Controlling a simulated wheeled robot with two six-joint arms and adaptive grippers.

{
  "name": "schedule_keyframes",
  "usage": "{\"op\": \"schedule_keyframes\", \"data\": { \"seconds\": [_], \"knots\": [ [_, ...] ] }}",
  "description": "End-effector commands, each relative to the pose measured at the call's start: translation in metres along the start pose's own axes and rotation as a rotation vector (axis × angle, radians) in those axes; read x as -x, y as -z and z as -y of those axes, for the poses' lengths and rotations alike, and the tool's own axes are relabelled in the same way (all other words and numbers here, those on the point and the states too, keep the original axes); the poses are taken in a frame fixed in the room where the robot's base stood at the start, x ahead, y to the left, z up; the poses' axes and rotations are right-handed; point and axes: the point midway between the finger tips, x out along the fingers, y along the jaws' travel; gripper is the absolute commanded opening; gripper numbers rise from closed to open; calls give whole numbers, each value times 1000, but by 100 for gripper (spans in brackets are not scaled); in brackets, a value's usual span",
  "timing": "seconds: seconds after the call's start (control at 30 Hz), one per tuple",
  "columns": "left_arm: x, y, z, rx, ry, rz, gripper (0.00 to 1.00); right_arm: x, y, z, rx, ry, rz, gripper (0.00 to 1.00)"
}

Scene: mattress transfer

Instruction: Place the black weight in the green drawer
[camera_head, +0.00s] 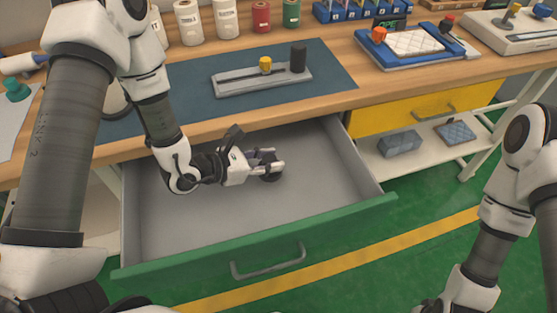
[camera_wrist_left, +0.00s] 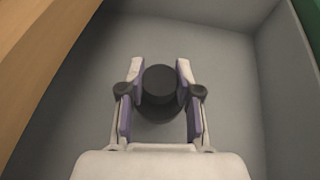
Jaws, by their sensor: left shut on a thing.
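The green drawer (camera_head: 330,222) is pulled open below the bench, with a grey inside. My left gripper (camera_head: 272,165) is inside the drawer's outline, low over the drawer floor. It is shut on the black weight (camera_head: 271,176), a dark round piece between the fingertips. The weight also shows in the left wrist view (camera_wrist_left: 160,88), seen from above between both fingers (camera_wrist_left: 160,80). I cannot tell whether its underside touches the drawer floor. My right arm comes in at the right, but its gripper is out of view.
A yellow drawer (camera_head: 400,117) is at the right, above a shelf with a grey box (camera_head: 400,143). On the bench, a slotted holder (camera_head: 240,82) carries a yellow knob (camera_head: 265,64) and a black cylinder (camera_head: 298,58). The rest of the green drawer's floor is clear.

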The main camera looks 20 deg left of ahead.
Motion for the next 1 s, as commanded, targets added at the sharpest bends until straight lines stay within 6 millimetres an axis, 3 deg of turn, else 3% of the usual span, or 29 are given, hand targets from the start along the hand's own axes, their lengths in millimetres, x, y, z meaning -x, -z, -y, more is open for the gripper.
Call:
{"op": "schedule_keyframes", "data": {
  "seconds": [0.1,0.2,0.43,0.77,0.8,0.83,1.0],
  "knots": [
    [-26,-10,-13,-5,1,0,0,6,0,0,0,0,1,40],
    [-38,-12,-18,-1,1,-1,0,6,0,0,0,0,1,40],
    [-52,18,-19,4,-1,-2,0,8,0,0,0,0,1,40],
    [-54,23,-19,2,-1,0,0,4,0,0,0,0,1,40],
    [-54,22,-19,2,-1,-1,47,5,0,0,0,0,1,40],
    [-54,22,-19,2,-1,-1,58,6,0,0,0,0,1,40],
    [-54,22,-19,2,-1,-1,58,6,0,0,0,0,1,40]
  ]
}}
